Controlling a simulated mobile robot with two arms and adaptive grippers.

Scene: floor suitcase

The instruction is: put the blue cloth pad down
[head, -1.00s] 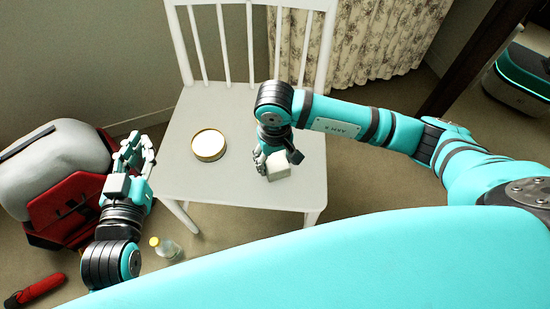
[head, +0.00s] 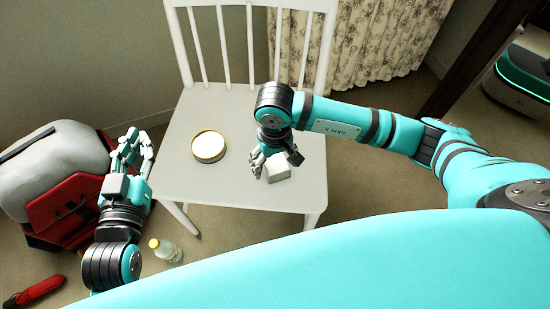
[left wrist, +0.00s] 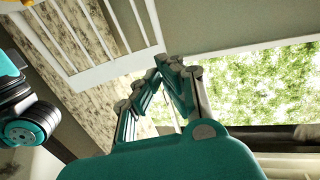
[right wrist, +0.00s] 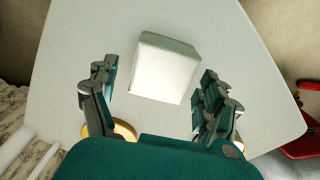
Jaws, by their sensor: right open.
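I see no blue cloth pad in any view. A pale, off-white block (head: 279,166) rests on the seat of the white chair (head: 225,190). In the right wrist view the block (right wrist: 165,70) sits just beyond and between the fingers, with visible gaps on both sides. My right gripper (head: 270,160) is open above the seat beside the block; its spread fingers (right wrist: 155,95) hold nothing. My left gripper (head: 138,145) is off the chair's left side, above the red bag. Its fingertips (left wrist: 170,65) come together in the left wrist view, with nothing between them.
A round tin with a white top (head: 208,147) stands on the seat left of the block. A red and grey bag (head: 60,175), a clear bottle with a yellow cap (head: 167,250) and a red object (head: 35,291) are on the floor. The front of the seat is clear.

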